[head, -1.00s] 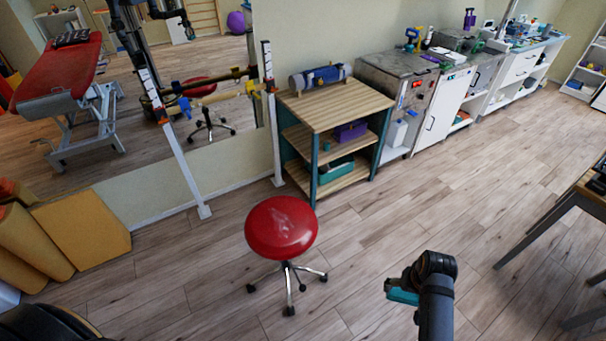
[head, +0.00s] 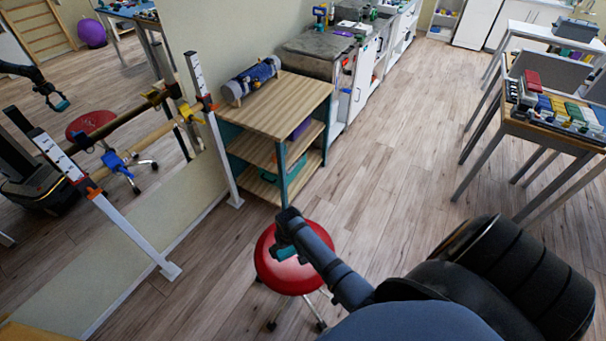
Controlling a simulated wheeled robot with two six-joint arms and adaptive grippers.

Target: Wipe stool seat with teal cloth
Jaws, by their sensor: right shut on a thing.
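The stool (head: 268,268) has a round red seat and stands on the floor at the lower middle, partly hidden behind my right arm. My right gripper (head: 284,240) is over the seat, its arm coming in from the lower right. It is shut on the teal cloth (head: 286,252), of which only a small part shows. I cannot tell whether the cloth touches the seat. My left gripper is out of view.
A wooden shelf unit (head: 280,105) stands just behind the stool. Parallel bars with white posts (head: 215,140) stand at left before a mirror that reflects the stool and an arm. A table with coloured boxes (head: 550,128) is at right. Floor between is free.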

